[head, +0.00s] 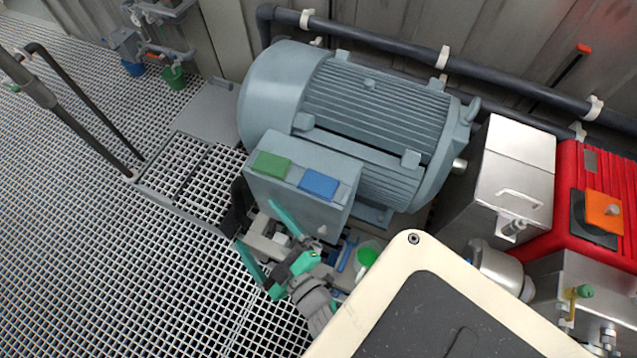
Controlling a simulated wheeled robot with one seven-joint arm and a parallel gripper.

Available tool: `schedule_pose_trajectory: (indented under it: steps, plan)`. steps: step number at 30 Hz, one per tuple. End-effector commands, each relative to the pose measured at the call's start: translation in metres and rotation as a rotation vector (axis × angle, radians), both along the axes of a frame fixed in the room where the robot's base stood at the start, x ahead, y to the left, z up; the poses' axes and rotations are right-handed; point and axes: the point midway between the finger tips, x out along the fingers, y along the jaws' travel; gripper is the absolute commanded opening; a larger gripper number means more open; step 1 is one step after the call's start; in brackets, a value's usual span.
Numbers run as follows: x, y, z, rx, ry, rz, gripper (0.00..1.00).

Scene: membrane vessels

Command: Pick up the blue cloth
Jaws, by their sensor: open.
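The blue cloth (319,184) lies flat as a small folded rectangle on top of the grey box at the motor's near side. A green cloth (271,165) of similar size lies to its left on the same box. My gripper (254,221) has teal fingers spread open with nothing seen between them. It is at the near left of the box, below and left of the blue cloth in the picture, and apart from it. The blue cloth is fully in view.
The grey box (284,200) stands against a large ribbed motor (375,112). A steel box (512,185) and red unit (575,240) stand at right. Dark pipes (375,38) run along the back wall. Open grating floor (100,220) fills the left.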

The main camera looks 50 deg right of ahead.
Motion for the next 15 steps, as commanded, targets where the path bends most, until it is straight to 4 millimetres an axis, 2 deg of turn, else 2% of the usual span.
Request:
schedule_pose_trajectory:
  steps: [1,6,12,15]
  plan:
    - [0.015,-0.014,0.01,-0.044,-0.019,-0.026,1.0]
    - [0.051,-0.062,0.043,-0.182,-0.052,-0.135,1.0]
    - [0.081,-0.122,0.09,-0.306,-0.085,-0.299,1.0]
    - [0.089,-0.152,0.116,-0.353,-0.098,-0.391,1.0]
